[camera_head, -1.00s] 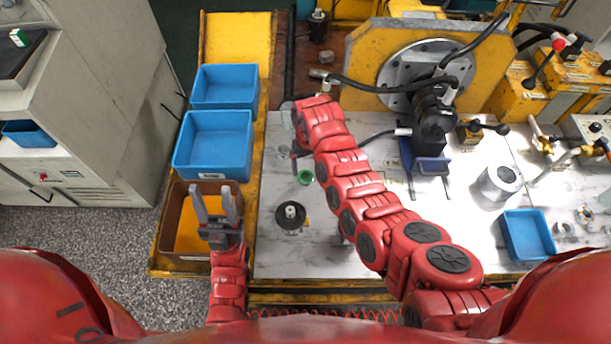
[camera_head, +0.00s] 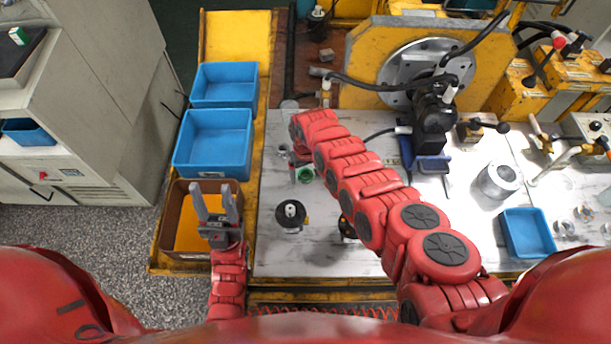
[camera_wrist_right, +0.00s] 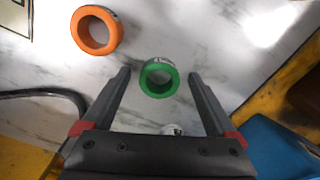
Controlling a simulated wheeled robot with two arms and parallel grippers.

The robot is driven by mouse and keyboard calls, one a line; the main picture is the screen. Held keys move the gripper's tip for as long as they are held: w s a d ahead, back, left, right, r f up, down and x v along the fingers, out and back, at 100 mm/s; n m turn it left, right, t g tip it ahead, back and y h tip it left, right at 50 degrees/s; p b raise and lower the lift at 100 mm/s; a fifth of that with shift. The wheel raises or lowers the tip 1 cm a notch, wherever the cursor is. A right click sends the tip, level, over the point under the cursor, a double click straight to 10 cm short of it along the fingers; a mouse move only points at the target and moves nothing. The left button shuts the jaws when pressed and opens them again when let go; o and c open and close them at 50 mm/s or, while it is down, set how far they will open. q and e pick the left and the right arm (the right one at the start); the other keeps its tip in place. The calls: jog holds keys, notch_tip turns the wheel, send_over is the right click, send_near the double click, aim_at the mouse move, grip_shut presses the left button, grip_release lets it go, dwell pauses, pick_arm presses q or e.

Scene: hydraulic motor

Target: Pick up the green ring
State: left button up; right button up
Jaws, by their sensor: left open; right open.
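The green ring (camera_head: 305,175) lies on the white marbled tabletop, left of my right arm in the head view. In the right wrist view the green ring (camera_wrist_right: 159,78) lies between the tips of my open right gripper (camera_wrist_right: 157,75), with a gap on both sides. In the head view my right gripper (camera_head: 299,167) is small and partly hidden by its own arm, close to the ring. My left gripper (camera_head: 216,205) is open and empty, fingers pointing up the picture, over the brown bin.
An orange ring (camera_wrist_right: 97,31) lies beside the green one. Blue bins (camera_head: 213,145) and a brown bin (camera_head: 170,222) line the left.

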jog(key=shift+c, duration=0.3)
jog(key=c, duration=1.3)
jog(key=shift+c, duration=0.2)
jog(key=shift+r, duration=0.15)
